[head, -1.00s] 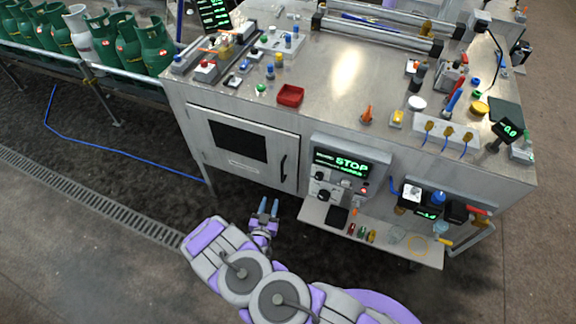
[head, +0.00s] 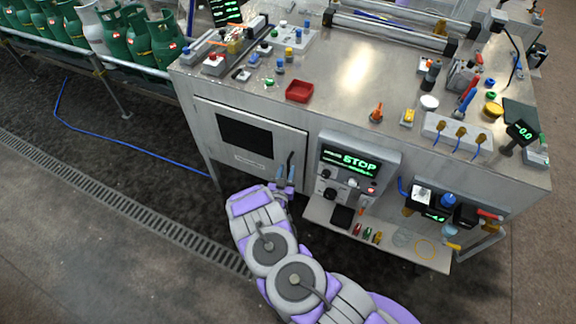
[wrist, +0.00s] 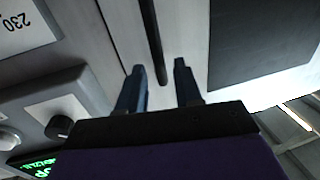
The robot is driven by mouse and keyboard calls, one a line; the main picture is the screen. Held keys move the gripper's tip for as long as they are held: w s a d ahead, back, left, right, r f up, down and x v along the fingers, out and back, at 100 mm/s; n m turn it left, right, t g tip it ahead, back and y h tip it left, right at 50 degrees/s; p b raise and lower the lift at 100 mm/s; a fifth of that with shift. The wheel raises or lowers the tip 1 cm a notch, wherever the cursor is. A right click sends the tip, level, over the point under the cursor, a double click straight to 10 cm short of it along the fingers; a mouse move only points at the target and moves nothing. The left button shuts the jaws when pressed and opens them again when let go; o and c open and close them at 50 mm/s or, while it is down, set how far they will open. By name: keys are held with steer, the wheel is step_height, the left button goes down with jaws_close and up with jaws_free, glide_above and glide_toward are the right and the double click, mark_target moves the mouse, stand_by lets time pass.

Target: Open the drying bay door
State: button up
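The drying bay door (head: 213,148) is a light grey panel with a dark window (head: 245,136) on the front left of the cabinet. It looks closed. Its dark vertical handle (wrist: 152,40) is on the door's right side in the head view. My gripper (head: 285,181) is in front of the handle. In the wrist view, my gripper (wrist: 160,75) has its two blue-grey fingers apart, with the handle's end showing between the fingertips. I cannot tell whether the handle lies fully between the fingers. The fingers do not grip it.
A control panel (head: 357,162) showing STOP stands just right of the door; its knob also shows close to my fingers in the wrist view (wrist: 59,126). A shelf (head: 320,212) juts out below it. Green gas cylinders (head: 166,41) stand on a rack at left. The floor before the door is clear.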

mark_target(288, 165)
steer(key=shift+w+d, duration=0.15)
steer(key=shift+w, duration=0.8)
steer(key=shift+w+d, duration=0.1)
steer(key=shift+w, duration=0.8)
steer(key=shift+c, duration=0.2)
jaws_close()
